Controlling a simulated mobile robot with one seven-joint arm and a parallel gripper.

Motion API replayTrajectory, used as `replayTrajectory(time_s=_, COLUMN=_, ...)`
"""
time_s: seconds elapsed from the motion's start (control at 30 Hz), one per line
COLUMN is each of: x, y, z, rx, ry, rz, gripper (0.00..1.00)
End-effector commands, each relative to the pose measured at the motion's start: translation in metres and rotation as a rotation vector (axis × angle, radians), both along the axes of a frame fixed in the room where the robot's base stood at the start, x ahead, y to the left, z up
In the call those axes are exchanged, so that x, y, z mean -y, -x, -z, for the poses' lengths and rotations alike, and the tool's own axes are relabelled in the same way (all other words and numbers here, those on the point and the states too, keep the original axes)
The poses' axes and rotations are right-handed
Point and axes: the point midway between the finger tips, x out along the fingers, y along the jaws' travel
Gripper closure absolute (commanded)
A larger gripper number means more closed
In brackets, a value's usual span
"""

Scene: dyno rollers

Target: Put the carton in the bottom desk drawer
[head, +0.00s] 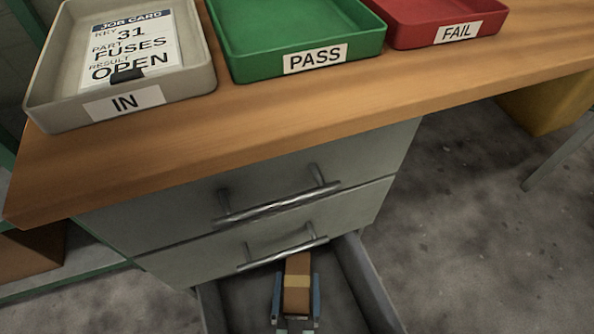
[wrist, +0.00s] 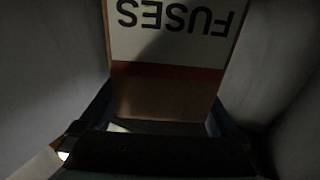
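The carton (head: 297,284) is a small brown box with a paler band, inside the open bottom drawer (head: 368,283) of the desk. In the wrist view the carton (wrist: 168,95) shows a white label reading FUSES, upside down, and a dark red stripe. My gripper (head: 296,296) reaches down into the drawer with one blue finger on each side of the carton. The fingers appear to be against its sides, so the gripper looks shut on it. I cannot tell whether the carton touches the drawer floor.
Two closed drawers with bar handles (head: 280,205) are above the open one; the lower handle (head: 283,254) is close to the carton. On the desk top (head: 260,120) stand a grey IN tray (head: 190,85) with a job card, a green PASS tray (head: 245,66) and a red FAIL tray (head: 410,36).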

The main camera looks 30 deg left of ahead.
Motion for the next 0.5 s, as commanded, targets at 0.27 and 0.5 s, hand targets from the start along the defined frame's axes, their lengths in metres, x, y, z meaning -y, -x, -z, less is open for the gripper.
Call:
replayTrajectory(time_s=0.27, x=0.000, y=0.000, z=-0.002, rx=0.000, ry=0.000, rz=0.000, gripper=0.00)
replayTrajectory(time_s=0.5, x=0.007, y=0.011, z=-0.014, rx=-0.003, ry=0.002, rz=0.004, gripper=0.00)
